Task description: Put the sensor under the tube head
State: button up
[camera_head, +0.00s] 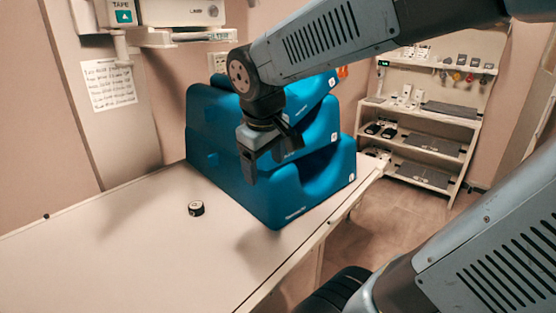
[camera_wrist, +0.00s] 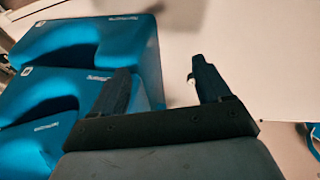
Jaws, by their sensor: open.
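A small dark round puck with a pale band (camera_head: 196,208) lies on the white table; it may be the sensor, but I cannot tell for sure. A white housing (camera_head: 178,14) at the top left, cut off by the picture edge, may be the tube head. My gripper (camera_head: 266,160) is open, in front of the blue stepped foam blocks, above and to the right of the puck.
Blue foam blocks (camera_head: 232,150) stand at the table's right end, close to my gripper. The white table (camera_head: 110,250) is mostly clear at the left and front. Small items and dark plates lie on a shelf unit (camera_head: 428,120) at the back right. Wall notices hang at the left.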

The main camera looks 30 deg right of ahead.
jog(key=s+r+m+t+y, duration=0.1)
jog(key=s+r+m+t, duration=0.1)
jog(key=s+r+m, duration=0.1)
jog(key=shift+s+d+m+t, duration=0.25)
jog(key=shift+s+m, duration=0.35)
jog(key=shift+s, duration=0.65)
jog(key=shift+a, duration=0.1)
